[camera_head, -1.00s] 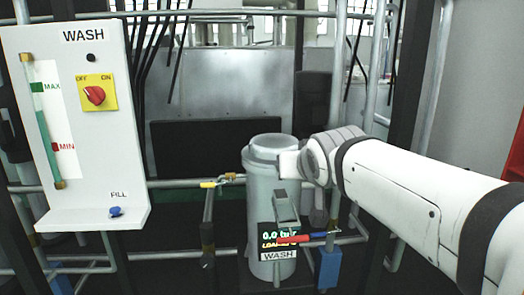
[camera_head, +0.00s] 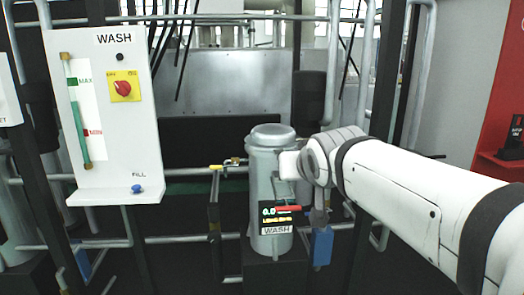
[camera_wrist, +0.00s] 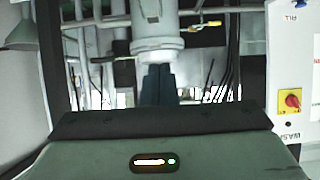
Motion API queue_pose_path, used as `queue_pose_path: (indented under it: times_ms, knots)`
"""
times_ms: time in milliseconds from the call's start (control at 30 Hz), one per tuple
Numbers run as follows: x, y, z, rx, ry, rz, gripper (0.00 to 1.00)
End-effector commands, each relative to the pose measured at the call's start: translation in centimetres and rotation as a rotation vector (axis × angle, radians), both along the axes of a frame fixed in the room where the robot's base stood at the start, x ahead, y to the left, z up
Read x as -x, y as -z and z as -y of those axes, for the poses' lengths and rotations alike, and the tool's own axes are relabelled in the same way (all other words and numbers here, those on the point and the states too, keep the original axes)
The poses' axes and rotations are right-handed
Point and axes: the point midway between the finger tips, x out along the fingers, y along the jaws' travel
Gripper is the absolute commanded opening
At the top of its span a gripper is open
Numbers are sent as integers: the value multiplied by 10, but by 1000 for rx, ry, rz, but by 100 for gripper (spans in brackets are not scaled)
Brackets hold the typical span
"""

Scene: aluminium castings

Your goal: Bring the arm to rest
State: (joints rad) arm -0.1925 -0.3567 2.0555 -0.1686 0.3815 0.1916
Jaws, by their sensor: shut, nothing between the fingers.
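My white arm (camera_head: 410,195) reaches in from the right of the head view, bent at the wrist in front of the grey wash canister (camera_head: 270,185). My gripper (camera_wrist: 158,82) shows in the wrist view as two dark fingers close together, shut and empty. The wrist view is upside down, and the fingertips overlap the canister (camera_wrist: 158,22) in the picture. I cannot tell the gap between them. In the head view the fingers are not clearly visible.
A white WASH panel (camera_head: 100,150) with a red switch (camera_head: 122,88) and blue FILL knob (camera_head: 137,188) stands left. Pipes and a blue valve box (camera_head: 322,246) surround the canister. A dark post (camera_head: 390,90) stands behind my arm. A red cabinet (camera_head: 497,100) is at far right.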

Motion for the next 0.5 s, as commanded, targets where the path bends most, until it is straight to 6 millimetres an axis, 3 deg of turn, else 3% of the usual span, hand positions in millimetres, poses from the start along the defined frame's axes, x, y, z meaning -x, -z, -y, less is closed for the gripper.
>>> queue_pose_path:
  times_ms: [267,500]
  knots:
    - [17,11,17,21,30,-110,0]
    - [48,29,37,45,63,-271,0]
